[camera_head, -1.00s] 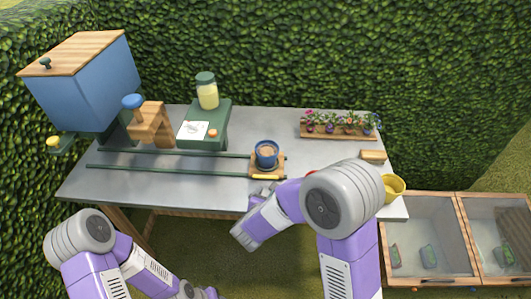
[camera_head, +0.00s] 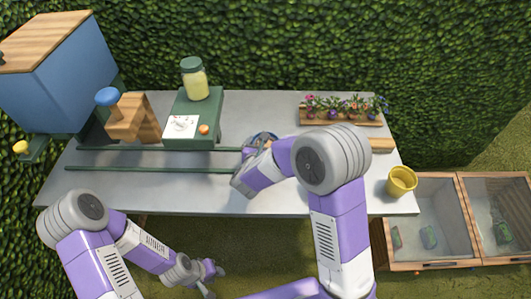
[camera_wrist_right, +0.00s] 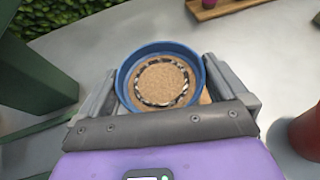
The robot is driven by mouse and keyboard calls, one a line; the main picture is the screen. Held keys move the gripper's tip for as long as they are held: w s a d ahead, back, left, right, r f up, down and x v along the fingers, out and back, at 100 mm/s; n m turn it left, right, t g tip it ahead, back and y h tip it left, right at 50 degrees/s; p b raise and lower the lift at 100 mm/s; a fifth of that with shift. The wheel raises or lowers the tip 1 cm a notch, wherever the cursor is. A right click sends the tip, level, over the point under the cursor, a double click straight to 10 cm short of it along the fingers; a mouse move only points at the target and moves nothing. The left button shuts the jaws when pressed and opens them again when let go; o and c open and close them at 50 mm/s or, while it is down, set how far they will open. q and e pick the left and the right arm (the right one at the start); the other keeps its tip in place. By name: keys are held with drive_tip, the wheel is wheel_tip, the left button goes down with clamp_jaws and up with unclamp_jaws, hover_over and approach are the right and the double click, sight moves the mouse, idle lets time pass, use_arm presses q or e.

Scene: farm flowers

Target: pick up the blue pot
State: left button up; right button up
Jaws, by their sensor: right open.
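The blue pot (camera_wrist_right: 160,48) is round and filled with brown soil with a dark speckled ring. It stands upright between the two fingers of my right gripper (camera_wrist_right: 163,84) in the right wrist view. Those fingers are open, one on each side of the pot; I cannot tell whether they touch it. In the head view only part of the pot's rim (camera_head: 262,135) shows behind my right gripper and arm. My left gripper (camera_head: 214,279) is open and empty, low in front of the table, away from the pot.
The grey table (camera_head: 110,190) has green rails (camera_head: 150,168) leading toward the pot. A green stand with a jar (camera_head: 193,80) is at left. A flower tray (camera_head: 340,118) is behind. A yellow pot (camera_head: 401,182) is at right. A red pot (camera_wrist_right: 307,133) is beside my right gripper.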

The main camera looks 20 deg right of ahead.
drive_tip(key=shift+w+d, duration=0.1)
drive_tip(key=shift+w, duration=0.1)
drive_tip(key=c, duration=0.8)
